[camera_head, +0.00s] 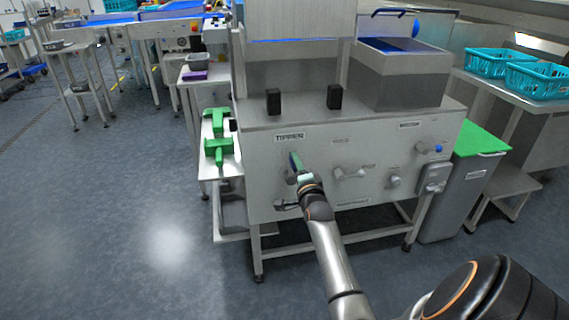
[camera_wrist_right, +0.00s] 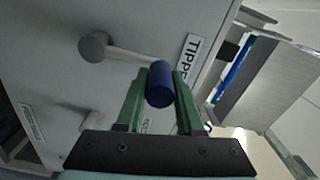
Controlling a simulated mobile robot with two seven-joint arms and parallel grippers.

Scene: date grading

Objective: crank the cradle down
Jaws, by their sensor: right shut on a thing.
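My right gripper (camera_head: 297,165) is at the front panel of the metal machine (camera_head: 262,185), just below the TIPPER label (camera_head: 289,136). In the right wrist view its two green fingers are shut on the blue crank grip (camera_wrist_right: 160,88), with one finger on each side. A pale crank arm (camera_wrist_right: 128,53) runs from the grip to a round grey hub (camera_wrist_right: 93,46) on the panel. In the head view the gripper mostly hides this crank. Metal boxes stand above the machine's top; I cannot tell which part is the cradle. My left gripper is out of view.
Green tools (camera_head: 218,148) lie on a side shelf at left. A green-lidded bin (camera_head: 482,139) stands at right. The floor at left is clear.

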